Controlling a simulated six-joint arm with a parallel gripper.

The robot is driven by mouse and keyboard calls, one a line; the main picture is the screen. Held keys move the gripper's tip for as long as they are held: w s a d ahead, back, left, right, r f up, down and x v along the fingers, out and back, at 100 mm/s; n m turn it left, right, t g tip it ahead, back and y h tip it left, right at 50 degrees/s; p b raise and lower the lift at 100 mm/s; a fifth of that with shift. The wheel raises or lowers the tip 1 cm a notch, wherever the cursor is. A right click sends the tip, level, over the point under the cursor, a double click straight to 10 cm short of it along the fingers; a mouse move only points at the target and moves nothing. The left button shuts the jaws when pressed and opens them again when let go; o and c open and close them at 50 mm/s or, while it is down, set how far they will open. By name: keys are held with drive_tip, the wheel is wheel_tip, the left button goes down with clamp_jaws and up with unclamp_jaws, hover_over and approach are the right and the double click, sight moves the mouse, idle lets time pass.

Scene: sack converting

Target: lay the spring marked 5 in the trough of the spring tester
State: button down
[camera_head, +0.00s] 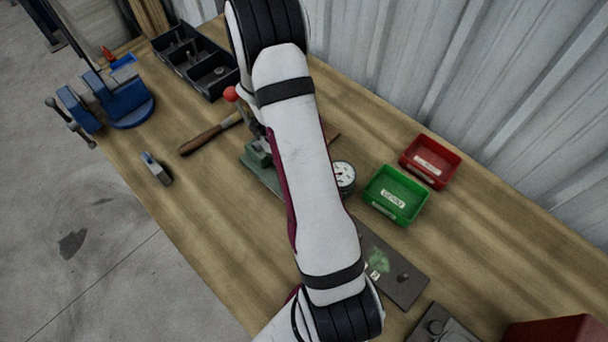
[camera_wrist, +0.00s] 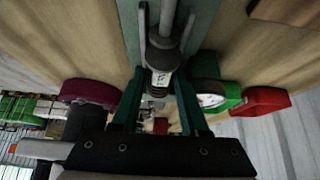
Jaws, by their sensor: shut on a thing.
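The spring tester (camera_head: 259,171) is a green frame on the bench, partly hidden by my arm, with a red-knobbed lever (camera_head: 231,94) and a round dial (camera_head: 344,175). In the wrist view its green bed (camera_wrist: 205,28) is close ahead, and the dial (camera_wrist: 210,99) is to the right. My gripper (camera_wrist: 158,92) is shut on a small, dark, rounded piece with a whitish label (camera_wrist: 160,79), which I take for the spring. Its mark is not legible. It overlaps the tester's grey parts in the picture; whether it touches the trough I cannot tell. The head view hides my gripper.
A green bin (camera_head: 397,195) and a red bin (camera_head: 430,163) stand right of the tester. A dark plate (camera_head: 402,274) lies nearer. A wooden-handled tool (camera_head: 208,135), a hammer-like tool (camera_head: 156,169), a blue vise (camera_head: 124,99) and a black divided tray (camera_head: 196,64) are left.

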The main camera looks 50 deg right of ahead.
drive_tip(key=shift+f, duration=0.8)
idle(0.6)
drive_tip(key=shift+c, duration=1.7)
unclamp_jaws()
drive_tip(key=v, duration=1.6)
drive_tip(key=s+a+r+n+t, duration=0.1)
drive_tip(key=s+a+r+n, duration=0.1)
drive_tip(key=a+r+n, duration=0.3)
drive_tip(key=s+a+n+t+y, duration=0.1)
drive_tip(key=s+a+n+t, duration=0.4)
drive_tip(key=s+a+n, duration=1.1)
drive_tip(key=s+n, duration=0.1)
drive_tip(key=n, duration=0.8)
drive_tip(key=shift+a+r+n+y, duration=0.25)
drive_tip(key=shift+n+y, duration=0.05)
drive_tip(key=shift+y, duration=0.1)
